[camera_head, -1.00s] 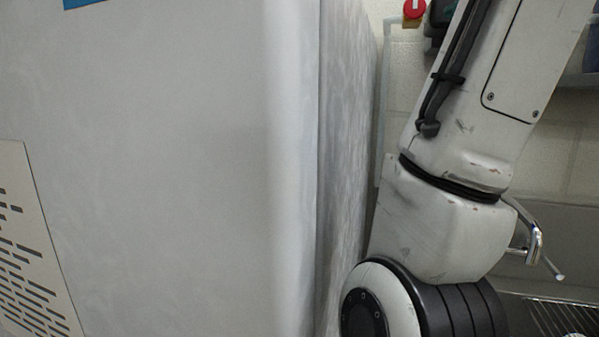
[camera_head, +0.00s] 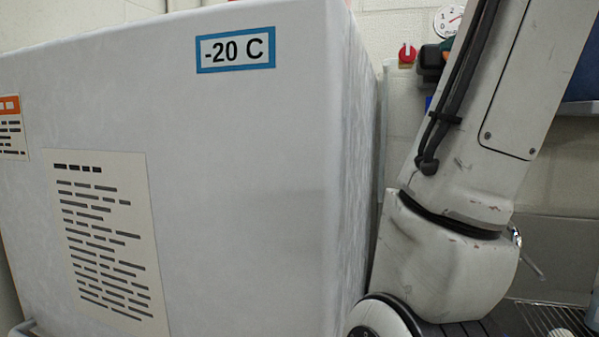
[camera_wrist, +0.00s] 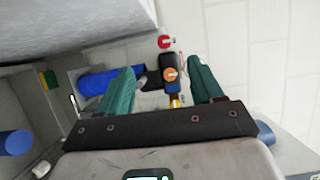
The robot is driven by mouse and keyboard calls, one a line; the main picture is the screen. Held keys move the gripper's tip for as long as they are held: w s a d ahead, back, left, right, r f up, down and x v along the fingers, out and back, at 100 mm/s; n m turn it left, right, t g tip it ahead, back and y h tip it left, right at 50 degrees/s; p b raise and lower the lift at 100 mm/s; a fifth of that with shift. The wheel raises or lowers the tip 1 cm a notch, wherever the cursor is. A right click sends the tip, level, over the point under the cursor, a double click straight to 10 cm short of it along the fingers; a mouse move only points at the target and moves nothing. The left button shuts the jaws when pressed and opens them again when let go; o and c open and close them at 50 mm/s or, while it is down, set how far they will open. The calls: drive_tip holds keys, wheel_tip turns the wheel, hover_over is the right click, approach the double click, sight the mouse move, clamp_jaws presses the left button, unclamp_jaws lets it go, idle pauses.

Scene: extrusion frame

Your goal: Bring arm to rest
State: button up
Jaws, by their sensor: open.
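My gripper (camera_wrist: 160,88) shows in the wrist view with its two green fingers spread apart and nothing between them. Behind the fingers, some distance off, are a red knob, an orange round part and a pale wall. In the head view my arm stands at the right, and the visible links run from the top right down to a dark joint at the bottom. The gripper itself is not clearly seen in the head view.
A large white freezer (camera_head: 250,170) labelled -20 C fills the left and middle, its side edge close beside my arm. A red knob (camera_head: 407,54) and a gauge (camera_head: 449,20) are on the wall behind. A wire rack (camera_head: 552,320) is at the lower right. Blue cylinders (camera_wrist: 98,82) show in the wrist view.

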drive_tip(key=w+f+n+g+h, duration=0.1)
drive_tip(key=w+f+n+g, duration=0.1)
drive_tip(key=f, duration=1)
drive_tip(key=w+f+n+g, duration=0.1)
drive_tip(key=w+f+n, duration=0.15)
drive_tip(key=f, duration=0.85)
drive_tip(key=s+d+f+n+g, duration=0.2)
drive_tip(key=s+f+n, duration=0.1)
drive_tip(key=f, duration=0.9)
drive_tip(key=s+d+f+n+g, duration=0.1)
drive_tip(key=s+f+n+g, duration=0.15)
drive_tip(key=f, duration=0.95)
drive_tip(key=s+d+f+n+g, duration=0.1)
drive_tip(key=s+f+n, duration=0.1)
drive_tip(key=s+f, duration=0.6)
drive_tip(key=s+d+f+n+g, duration=0.15)
drive_tip(key=s+f, duration=0.35)
drive_tip(key=f, duration=0.5)
drive_tip(key=s+f+n+g, duration=0.1)
drive_tip(key=s+f+g, duration=0.1)
drive_tip(key=s+f, duration=0.3)
drive_tip(key=s+f+n+g, duration=0.1)
drive_tip(key=s+f, duration=0.4)
drive_tip(key=s, duration=0.6)
drive_tip(key=s+f+n+g, duration=0.1)
drive_tip(key=s+f+g, duration=0.3)
drive_tip(key=s, duration=0.3)
drive_tip(key=shift+s+d+f, duration=0.3)
drive_tip(key=shift+s+f, duration=0.1)
drive_tip(key=shift+f, duration=0.05)
